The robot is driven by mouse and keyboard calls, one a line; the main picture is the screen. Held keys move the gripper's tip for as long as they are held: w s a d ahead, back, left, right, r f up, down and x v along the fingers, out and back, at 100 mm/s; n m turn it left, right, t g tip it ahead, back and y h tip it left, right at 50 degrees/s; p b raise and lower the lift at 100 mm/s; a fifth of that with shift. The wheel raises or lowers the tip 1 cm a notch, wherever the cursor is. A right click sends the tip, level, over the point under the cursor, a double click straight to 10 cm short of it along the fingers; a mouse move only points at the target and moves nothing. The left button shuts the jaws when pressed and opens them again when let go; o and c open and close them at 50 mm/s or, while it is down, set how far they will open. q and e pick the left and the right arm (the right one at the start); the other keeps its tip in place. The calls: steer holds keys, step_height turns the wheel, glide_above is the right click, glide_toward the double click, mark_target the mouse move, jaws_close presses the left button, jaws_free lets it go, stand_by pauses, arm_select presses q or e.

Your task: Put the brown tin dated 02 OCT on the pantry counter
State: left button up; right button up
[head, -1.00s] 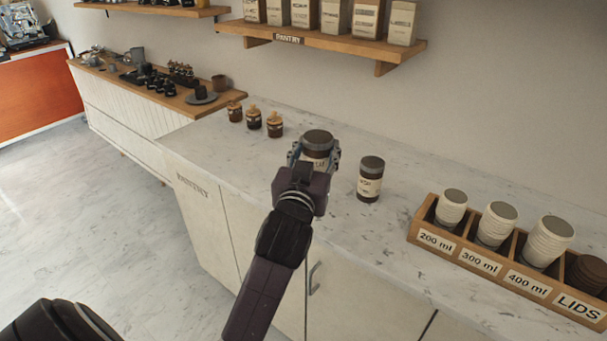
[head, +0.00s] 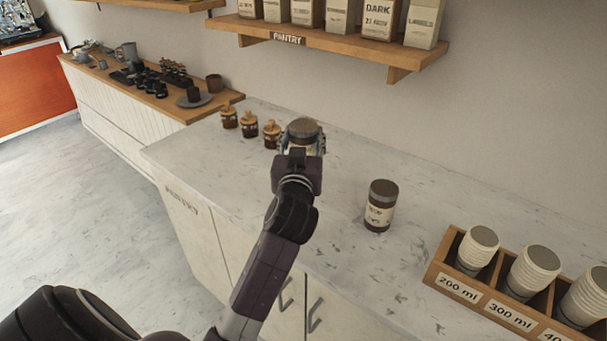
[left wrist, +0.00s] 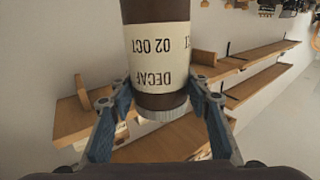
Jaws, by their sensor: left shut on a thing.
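The brown tin (head: 303,128) with a dark lid is in my left gripper (head: 302,148), over the far left part of the pantry counter (head: 335,185). In the left wrist view the tin (left wrist: 155,95) carries a cream label that reads DECAF 02 OCT, upside down in the picture. The fingers of my left gripper (left wrist: 160,115) are on both sides of it. In the head view the gripper hides the tin's lower part, so I cannot tell whether it touches the counter. My right gripper is not in view.
A second brown tin (head: 380,207) stands on the counter to the right, its label too small to read. Small lidded jars (head: 250,125) stand left of the held tin. A wooden cup organizer (head: 448,275) is at right. The pantry shelf (head: 330,40) hangs above. The counter between is clear.

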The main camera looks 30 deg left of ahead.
arm_select(q)
steer(key=f, duration=0.5)
steer(key=shift+w+a+f, duration=0.1)
steer(key=shift+w+f, duration=0.1)
steer(key=shift+f, duration=0.15)
steer(key=shift+s+f, duration=0.1)
steer(key=shift+f, duration=0.4)
step_height(320, 180, down, 4)
steer(key=shift+r+b, duration=0.1)
steer(key=shift+b, duration=0.4)
steer(key=o, duration=1.1)
steer(key=shift+f, duration=0.2)
steer(key=o, duration=0.4)
steer(key=shift+r, duration=0.1)
steer(key=shift+o, duration=0.2)
